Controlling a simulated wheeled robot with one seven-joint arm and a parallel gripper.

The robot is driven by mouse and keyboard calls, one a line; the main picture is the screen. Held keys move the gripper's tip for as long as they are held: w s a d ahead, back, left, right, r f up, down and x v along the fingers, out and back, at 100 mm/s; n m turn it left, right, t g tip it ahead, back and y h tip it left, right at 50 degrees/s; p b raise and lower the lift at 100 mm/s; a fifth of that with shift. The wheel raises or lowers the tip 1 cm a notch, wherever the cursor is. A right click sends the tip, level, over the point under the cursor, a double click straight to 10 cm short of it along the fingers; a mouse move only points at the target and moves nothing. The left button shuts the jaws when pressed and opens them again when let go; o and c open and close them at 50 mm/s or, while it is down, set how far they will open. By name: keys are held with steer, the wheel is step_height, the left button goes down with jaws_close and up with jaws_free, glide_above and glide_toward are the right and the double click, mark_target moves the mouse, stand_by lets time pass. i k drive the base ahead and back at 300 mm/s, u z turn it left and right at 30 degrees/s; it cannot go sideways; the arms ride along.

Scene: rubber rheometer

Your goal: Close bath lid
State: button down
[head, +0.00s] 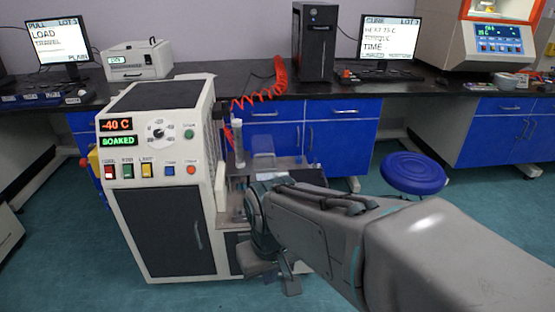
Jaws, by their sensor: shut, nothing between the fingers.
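The bath machine (160,190) is a white cabinet with a dark top, at left of centre in the head view. Its displays read -40 C and SOAKED. A low work section (235,177) on its right side is largely hidden by my arm. A small clear, pale piece (263,160) stands there; I cannot tell if it is the bath lid or how far the lid is open. My gripper (278,277) points down in front of this section, right of the cabinet door. It is shut and appears empty; its fingertips are partly hidden.
A red coiled hose (262,92) hangs to the machine from the black bench (215,72). A blue round stool (413,172) stands at right. Blue drawers (340,125) line the back. Green floor (75,245) is clear at front left.

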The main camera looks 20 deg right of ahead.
mark_target(316, 177)
steer(key=z, duration=2)
steer(key=i, duration=1.5)
steer(key=u, duration=1.9)
steer(key=i, duration=0.5)
